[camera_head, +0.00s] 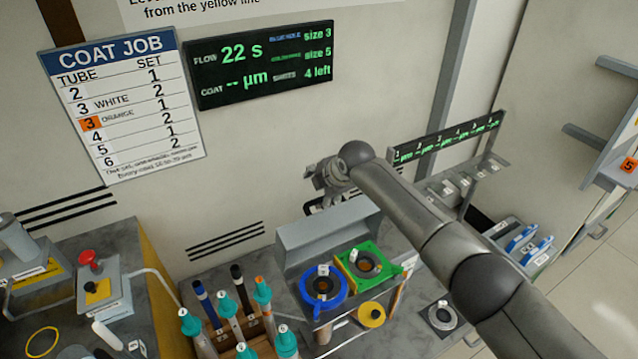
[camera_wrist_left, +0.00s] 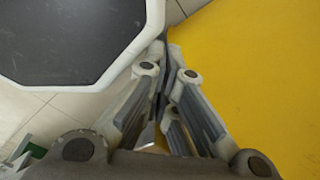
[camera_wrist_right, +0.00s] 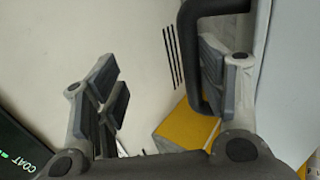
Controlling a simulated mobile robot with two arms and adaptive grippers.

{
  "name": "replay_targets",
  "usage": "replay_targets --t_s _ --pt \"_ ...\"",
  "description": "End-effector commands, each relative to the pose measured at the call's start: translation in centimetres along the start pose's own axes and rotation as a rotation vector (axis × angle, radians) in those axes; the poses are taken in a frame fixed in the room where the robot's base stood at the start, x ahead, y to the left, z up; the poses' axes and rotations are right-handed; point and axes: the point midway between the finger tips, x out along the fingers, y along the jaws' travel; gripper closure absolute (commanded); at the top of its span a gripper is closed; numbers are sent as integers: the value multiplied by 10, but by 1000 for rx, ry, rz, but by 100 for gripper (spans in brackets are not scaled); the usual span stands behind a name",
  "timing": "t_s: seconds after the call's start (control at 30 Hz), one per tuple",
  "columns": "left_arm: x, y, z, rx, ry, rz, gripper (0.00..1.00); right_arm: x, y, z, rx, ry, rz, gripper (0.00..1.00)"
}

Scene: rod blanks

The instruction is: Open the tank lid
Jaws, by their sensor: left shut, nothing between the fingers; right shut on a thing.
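My right gripper (camera_head: 325,180) is at that handle. In the right wrist view, the black bar handle (camera_wrist_right: 188,55) lies against one finger of my right gripper (camera_wrist_right: 160,85), which is shut on it. My left gripper (camera_wrist_left: 168,100) is shut and empty, above a yellow surface; it is outside the head view.
Several teal-capped tubes (camera_head: 262,292) stand in a rack left of the housing. A machine with a red button (camera_head: 88,258) is at the far left. A numbered rack (camera_head: 450,190) and a tray with blue items (camera_head: 520,243) are to the right.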

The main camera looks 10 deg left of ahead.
Motion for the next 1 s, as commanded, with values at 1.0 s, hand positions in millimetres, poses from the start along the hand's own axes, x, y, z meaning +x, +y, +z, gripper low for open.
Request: replay_targets --t_s 1.0 --pt "-47 0 -6 0 2 1 100 -63 65 0 -13 -2 70 65"
